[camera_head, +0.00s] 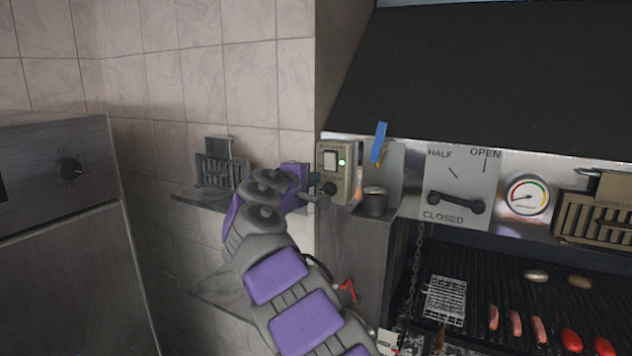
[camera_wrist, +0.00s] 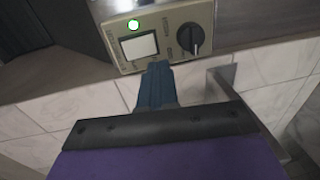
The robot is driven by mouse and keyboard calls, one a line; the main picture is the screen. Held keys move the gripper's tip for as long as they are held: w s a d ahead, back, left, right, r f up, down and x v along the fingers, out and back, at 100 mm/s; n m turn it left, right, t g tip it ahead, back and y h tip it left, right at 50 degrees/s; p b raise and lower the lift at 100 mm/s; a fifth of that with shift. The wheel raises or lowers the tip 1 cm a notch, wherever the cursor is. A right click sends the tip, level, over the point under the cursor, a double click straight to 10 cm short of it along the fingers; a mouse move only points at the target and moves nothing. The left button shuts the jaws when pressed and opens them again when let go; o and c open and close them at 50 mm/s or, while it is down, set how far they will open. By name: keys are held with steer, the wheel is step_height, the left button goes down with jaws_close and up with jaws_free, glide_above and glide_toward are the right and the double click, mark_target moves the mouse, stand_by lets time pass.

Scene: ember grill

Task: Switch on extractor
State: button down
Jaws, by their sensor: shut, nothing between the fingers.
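The extractor control box (camera_head: 338,170) is a beige panel on the post left of the grill. It has a white rocker switch (camera_head: 330,160), a lit green lamp (camera_head: 342,162) and a dark knob (camera_head: 328,188). In the wrist view the rocker (camera_wrist: 139,46), green lamp (camera_wrist: 133,25) and black knob (camera_wrist: 190,37) show clearly. My gripper (camera_wrist: 155,72) is shut and empty, its blue fingertips at the box's edge close to the rocker. I cannot tell whether they touch. In the head view my arm hides part of the fingers.
A dark hood (camera_head: 480,80) overhangs the grill. A metal pot (camera_head: 374,201) stands right of the box, near a blue-handled tool (camera_head: 379,142). A damper lever (camera_head: 455,205) and a gauge (camera_head: 528,196) are further right. A steel cabinet (camera_head: 70,230) stands at left.

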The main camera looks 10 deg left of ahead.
steer(key=s+a+f+b, duration=0.1)
steer(key=s+a, duration=0.1)
steer(key=s, duration=0.5)
steer(key=shift+a+f+b, duration=0.2)
steer(key=shift+b, duration=0.15)
